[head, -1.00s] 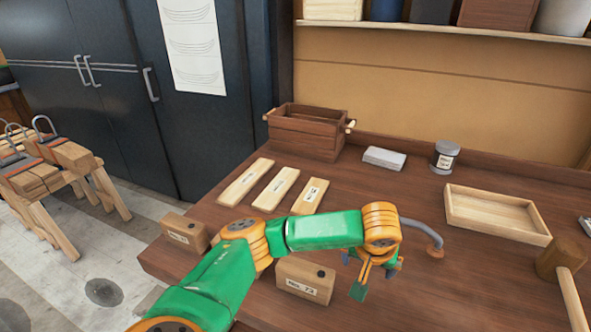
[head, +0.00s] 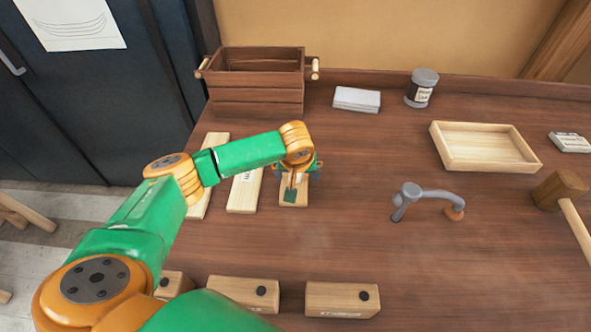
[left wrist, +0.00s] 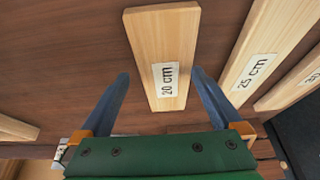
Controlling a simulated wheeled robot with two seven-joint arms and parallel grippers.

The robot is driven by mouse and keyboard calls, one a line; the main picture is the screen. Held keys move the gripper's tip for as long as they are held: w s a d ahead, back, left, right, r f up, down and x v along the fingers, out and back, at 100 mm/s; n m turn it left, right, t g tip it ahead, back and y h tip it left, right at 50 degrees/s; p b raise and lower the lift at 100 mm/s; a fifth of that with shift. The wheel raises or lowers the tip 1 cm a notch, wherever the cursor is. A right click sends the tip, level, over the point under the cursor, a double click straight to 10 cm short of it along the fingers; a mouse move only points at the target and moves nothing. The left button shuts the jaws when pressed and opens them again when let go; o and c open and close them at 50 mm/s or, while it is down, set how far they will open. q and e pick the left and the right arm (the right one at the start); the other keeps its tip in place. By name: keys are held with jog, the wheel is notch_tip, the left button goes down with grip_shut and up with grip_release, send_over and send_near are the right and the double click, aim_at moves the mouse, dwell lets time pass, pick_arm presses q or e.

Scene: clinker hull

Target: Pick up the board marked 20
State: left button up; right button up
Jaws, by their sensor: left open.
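The board marked 20 (left wrist: 160,45) is pale wood with a white "20 cm" label and lies flat on the bench. In the head view it is the rightmost of three boards, and my left gripper (head: 293,190) hides most of it. In the left wrist view my left gripper (left wrist: 160,92) is open and empty, with one blue finger on each side of the board's labelled end. How far the fingertips are above the bench is hard to tell. My right gripper is not in view.
A board marked 25 (left wrist: 252,66) lies close beside, with a third board (left wrist: 300,85) beyond it. A brown wooden crate (head: 258,98) stands behind. Several wooden blocks (head: 342,298) line the front.

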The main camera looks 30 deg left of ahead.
pick_arm(q)
jog(key=shift+s+a+f, duration=0.2)
jog(key=shift+s+f, duration=0.15)
jog(key=shift+f, duration=0.25)
jog(key=shift+s+a, duration=0.1)
jog(key=c, duration=1.1)
jog(key=shift+c, duration=0.7)
jog(key=shift+w+r+b, duration=0.25)
jog(key=shift+r+b, duration=0.1)
jog(key=shift+b, duration=0.1)
jog(key=c, duration=0.3)
jog(key=shift+w+a+r+b, duration=0.15)
jog(key=shift+w+r+b, duration=0.2)
jog(key=shift+r, duration=0.35)
grip_shut()
jog(key=s+d+r+p, duration=0.2)
jog(key=s+d+r, duration=0.5)
jog(key=d+r, duration=0.3)
jog(key=shift+s+d+r, duration=0.25)
jog(key=shift+d+r, duration=0.1)
jog(key=shift+d, duration=0.35)
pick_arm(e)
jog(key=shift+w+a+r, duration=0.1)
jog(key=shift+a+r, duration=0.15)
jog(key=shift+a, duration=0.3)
pick_arm(q)
jog(key=o, duration=1.2)
grip_release()
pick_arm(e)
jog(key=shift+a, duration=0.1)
